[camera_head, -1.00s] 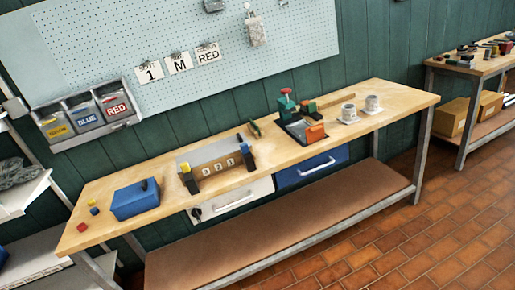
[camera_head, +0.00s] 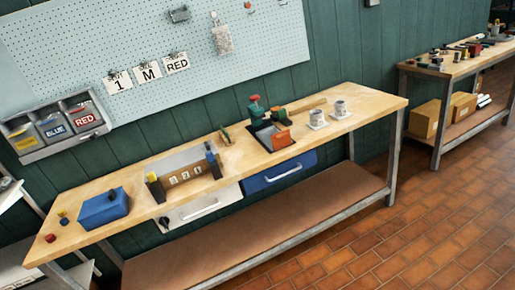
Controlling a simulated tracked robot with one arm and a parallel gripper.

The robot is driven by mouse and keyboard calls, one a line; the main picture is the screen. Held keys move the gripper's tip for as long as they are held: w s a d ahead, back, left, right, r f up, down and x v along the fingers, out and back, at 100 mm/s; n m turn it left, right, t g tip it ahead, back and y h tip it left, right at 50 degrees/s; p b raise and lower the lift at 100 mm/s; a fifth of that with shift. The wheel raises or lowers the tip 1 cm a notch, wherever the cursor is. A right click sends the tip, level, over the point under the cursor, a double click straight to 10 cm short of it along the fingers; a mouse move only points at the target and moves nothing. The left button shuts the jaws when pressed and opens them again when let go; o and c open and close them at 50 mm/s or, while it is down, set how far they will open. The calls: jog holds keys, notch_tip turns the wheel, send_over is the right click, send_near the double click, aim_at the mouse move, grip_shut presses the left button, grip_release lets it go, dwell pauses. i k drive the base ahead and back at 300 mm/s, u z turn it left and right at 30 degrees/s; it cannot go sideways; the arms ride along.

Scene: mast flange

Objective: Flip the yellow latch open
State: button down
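A grey box with a brown number front (camera_head: 186,174) stands on the wooden workbench (camera_head: 350,98), left of the bench's middle. Dark uprights stand at its two ends. The left upright (camera_head: 155,190) has a small yellow part (camera_head: 152,177) on top. The right upright (camera_head: 213,165) shows yellow and blue near its top. I cannot tell which yellow part is the latch or how it is set; they are too small. My gripper is not in view.
A blue box (camera_head: 103,210) stands left on the bench, with small red and yellow blocks beside it. A dark tray with a red-orange block (camera_head: 281,140) and two white cups (camera_head: 316,116) are to the right. Drawers hang below. Brick floor (camera_head: 400,245) is clear in front.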

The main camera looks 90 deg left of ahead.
aim_at(152, 177)
jog(key=u, duration=0.05)
jog(key=i, duration=2.75)
jog(key=u, duration=4.35)
jog(key=i, duration=1.05)
